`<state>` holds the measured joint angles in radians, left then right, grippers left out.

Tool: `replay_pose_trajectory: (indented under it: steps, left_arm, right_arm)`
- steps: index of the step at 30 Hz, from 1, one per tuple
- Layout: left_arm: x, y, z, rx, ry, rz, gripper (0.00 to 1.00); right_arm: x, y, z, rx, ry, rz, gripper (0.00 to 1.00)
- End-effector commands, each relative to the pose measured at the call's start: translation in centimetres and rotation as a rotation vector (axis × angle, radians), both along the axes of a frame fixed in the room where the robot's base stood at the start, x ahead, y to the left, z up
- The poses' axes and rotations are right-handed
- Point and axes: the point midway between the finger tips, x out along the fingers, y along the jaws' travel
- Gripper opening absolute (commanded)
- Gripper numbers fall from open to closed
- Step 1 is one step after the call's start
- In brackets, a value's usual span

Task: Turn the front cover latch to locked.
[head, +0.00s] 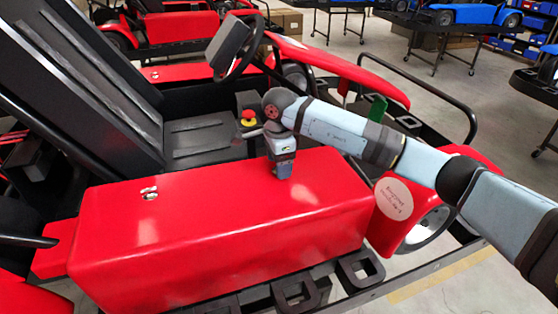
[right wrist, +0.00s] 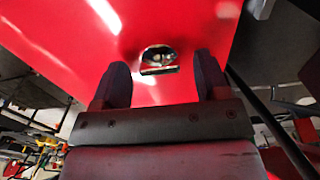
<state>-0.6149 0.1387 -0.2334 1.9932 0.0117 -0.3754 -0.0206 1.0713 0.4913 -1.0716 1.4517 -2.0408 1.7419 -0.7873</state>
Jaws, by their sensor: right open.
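The red side cover (head: 220,235) is a long box on the kart's near side. One silver latch (head: 149,193) shows on its left part in the head view. My right gripper (head: 283,168) points down over the cover's right part, close to its surface and its far edge. In the right wrist view a metal latch (right wrist: 158,57) with a raised bar lies ahead, between the two spread, open fingers. A gap shows on each side of it. The head view does not show this latch; my gripper hides that spot. My left gripper is not in view.
A black seat (head: 85,85), a steering wheel (head: 238,47) and a red emergency button (head: 248,117) lie beyond the cover. A black bar (head: 430,85) and a front wheel (head: 425,228) are to the right. Other karts stand behind, with open floor between.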

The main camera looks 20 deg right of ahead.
Motion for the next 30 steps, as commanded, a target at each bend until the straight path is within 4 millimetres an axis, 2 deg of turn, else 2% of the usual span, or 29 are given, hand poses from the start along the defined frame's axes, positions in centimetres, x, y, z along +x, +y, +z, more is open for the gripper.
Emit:
replay_pose_trajectory:
  steps: [5, 9, 11, 12, 23, 30]
  left_arm:
    - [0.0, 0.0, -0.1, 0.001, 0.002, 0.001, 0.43]
    - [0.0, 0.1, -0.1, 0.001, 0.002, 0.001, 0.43]
    - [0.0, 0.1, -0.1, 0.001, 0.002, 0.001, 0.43]
    - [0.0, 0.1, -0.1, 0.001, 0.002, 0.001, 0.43]
    - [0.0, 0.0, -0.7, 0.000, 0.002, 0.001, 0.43]
    - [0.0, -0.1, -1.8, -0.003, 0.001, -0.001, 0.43]
  right_arm:
    - [0.0, 0.0, 0.0, 0.000, 0.000, 0.000, 0.68]
    - [0.0, 0.0, 0.0, 0.000, 0.000, 0.000, 0.36]
    - [0.0, 0.0, 0.0, 0.000, 0.000, 0.000, 0.22]
    - [0.0, 0.0, 0.0, 0.000, 0.000, 0.000, 0.19]
    - [0.0, 0.0, -0.1, 0.001, 0.000, -0.053, 0.19]
    - [0.0, 0.0, -0.2, 0.000, -0.001, -0.208, 0.19]
